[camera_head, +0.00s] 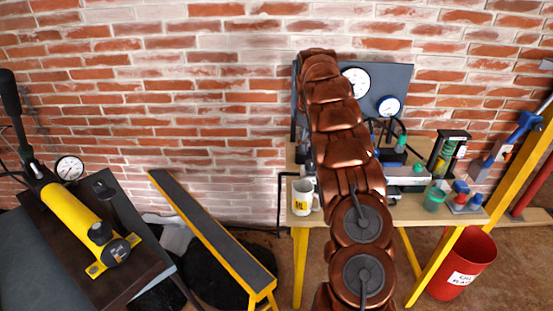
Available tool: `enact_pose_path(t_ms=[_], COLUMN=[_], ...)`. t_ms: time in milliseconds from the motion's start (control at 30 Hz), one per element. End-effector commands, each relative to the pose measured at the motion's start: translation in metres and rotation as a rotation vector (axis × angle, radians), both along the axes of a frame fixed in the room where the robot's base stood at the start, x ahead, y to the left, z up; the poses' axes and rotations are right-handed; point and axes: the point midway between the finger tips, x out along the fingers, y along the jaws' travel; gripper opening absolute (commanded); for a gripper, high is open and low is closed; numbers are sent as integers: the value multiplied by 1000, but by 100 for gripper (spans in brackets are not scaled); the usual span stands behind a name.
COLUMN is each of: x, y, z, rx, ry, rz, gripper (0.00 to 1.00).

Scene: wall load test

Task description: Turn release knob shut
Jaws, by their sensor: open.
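A yellow hand pump (75,213) lies on a dark stand at the left, with a black lever handle (14,105) rising at its far end. A small black knob (100,232) sits on top of the pump's near end; it looks like the release knob. Whether it is open or shut does not show. A dark round end cap (118,250) is just beside it. A dial gauge (69,168) stands by the pump's far end. My copper arm rises through the middle of the view, well right of the pump. My gripper is not visible.
A yellow-framed ramp or bench (213,237) stands between the pump stand and my arm. A red bin (465,262) stands at right, before a brick wall.

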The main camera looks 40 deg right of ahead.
Motion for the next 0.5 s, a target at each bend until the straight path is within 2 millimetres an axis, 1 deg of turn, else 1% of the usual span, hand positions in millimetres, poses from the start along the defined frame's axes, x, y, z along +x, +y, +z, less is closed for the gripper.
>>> enact_pose_path(t_ms=[33, 500], x=[-1, -14], y=[6, 52], z=[5, 32], rx=[-4, -28], ry=[5, 33], rz=[-7, -92], gripper=[72, 72])
